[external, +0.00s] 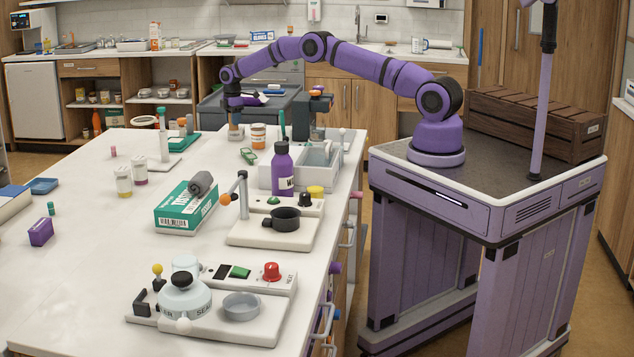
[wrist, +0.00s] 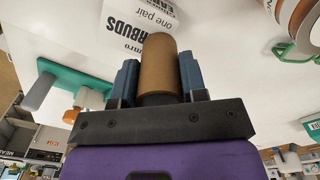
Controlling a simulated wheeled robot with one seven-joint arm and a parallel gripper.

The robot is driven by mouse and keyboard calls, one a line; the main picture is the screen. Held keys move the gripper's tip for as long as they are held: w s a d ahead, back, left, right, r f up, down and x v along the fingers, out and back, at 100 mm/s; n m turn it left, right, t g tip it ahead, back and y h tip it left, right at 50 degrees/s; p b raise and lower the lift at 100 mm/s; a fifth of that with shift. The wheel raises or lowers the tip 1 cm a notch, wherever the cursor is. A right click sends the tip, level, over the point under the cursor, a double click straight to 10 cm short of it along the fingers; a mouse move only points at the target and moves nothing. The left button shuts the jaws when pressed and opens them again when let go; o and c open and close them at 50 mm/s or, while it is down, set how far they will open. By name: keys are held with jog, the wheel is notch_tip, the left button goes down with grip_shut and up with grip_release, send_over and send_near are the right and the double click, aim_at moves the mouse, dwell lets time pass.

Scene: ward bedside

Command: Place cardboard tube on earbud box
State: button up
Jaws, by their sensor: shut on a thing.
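My gripper (external: 235,112) is over the far part of the white table. In the wrist view, its two blue fingers (wrist: 158,62) are shut on the brown cardboard tube (wrist: 159,72), one on each side. The tube points away from my palm. The white earbud box (wrist: 137,22), with dark "EARBUDS one pair" print, lies just beyond the tube's far end. The tube overlaps the box's edge in that picture; I cannot tell whether they touch.
A green clip (external: 248,156) lies nearer the camera. A teal pad (external: 184,142) is to the left. A purple bottle (external: 282,168) and a grey bin (external: 318,172) stand to the right.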

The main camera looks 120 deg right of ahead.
jog(key=o, duration=0.9)
notch_tip(320, 180, up, 12)
jog(key=shift+w+r, duration=0.1)
jog(key=shift+r, duration=0.1)
